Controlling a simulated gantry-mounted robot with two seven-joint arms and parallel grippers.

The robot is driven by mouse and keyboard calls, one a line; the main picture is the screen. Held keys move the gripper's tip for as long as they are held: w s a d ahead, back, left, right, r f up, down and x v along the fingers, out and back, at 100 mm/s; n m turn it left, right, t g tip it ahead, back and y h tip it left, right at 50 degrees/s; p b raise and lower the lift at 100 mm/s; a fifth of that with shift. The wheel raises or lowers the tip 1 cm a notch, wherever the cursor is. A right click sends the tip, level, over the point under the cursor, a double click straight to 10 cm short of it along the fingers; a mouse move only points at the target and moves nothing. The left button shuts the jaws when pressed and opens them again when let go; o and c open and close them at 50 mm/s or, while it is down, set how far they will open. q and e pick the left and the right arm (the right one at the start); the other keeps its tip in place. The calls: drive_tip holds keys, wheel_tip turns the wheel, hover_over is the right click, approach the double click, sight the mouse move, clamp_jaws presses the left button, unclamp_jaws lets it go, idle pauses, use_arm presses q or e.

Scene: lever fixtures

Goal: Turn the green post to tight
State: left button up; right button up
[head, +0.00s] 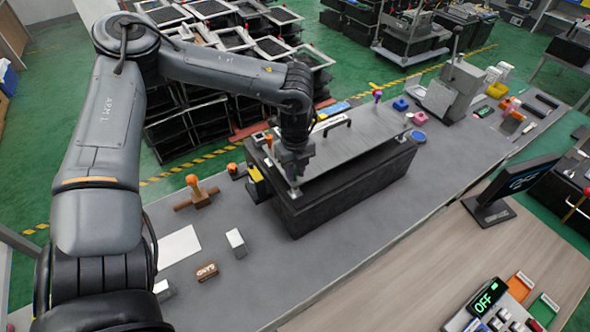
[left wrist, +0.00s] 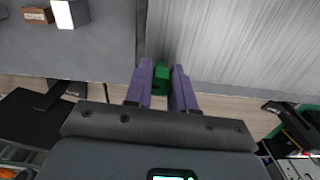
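The green post (left wrist: 162,77) shows in the left wrist view, between the two purple fingers of my left gripper (left wrist: 162,84). It fills the narrow space between them, and I see no gap on either side. In the head view my left gripper (head: 292,178) points down at the near left corner of the black box (head: 345,190) with a brushed metal top. There the gripper mostly hides the post. Any marks for tight or loose are not readable. My right gripper is in neither view.
An orange-handled lever (head: 197,190) on a brown base, a white plate (head: 178,247) and small blocks including a brown one (head: 206,272) lie left of the box. A black handle (head: 337,126) stands on the metal top. A grey lever machine (head: 455,88) stands further right.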

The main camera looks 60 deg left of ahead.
use_arm(q)
drive_tip(key=shift+m, duration=0.3)
clamp_jaws()
drive_tip(key=m+b, duration=0.2)
drive_tip(key=shift+f+m, duration=0.1)
drive_tip(key=shift+m, duration=0.2)
drive_tip(key=m+b, duration=0.1)
drive_tip(key=m, duration=0.3)
drive_tip(key=m+b, duration=0.1)
drive_tip(key=m, duration=0.9)
drive_tip(key=shift+b, duration=0.3)
drive_tip(key=o, duration=0.9)
unclamp_jaws()
drive_tip(key=shift+c, duration=0.2)
drive_tip(key=shift+r, duration=0.2)
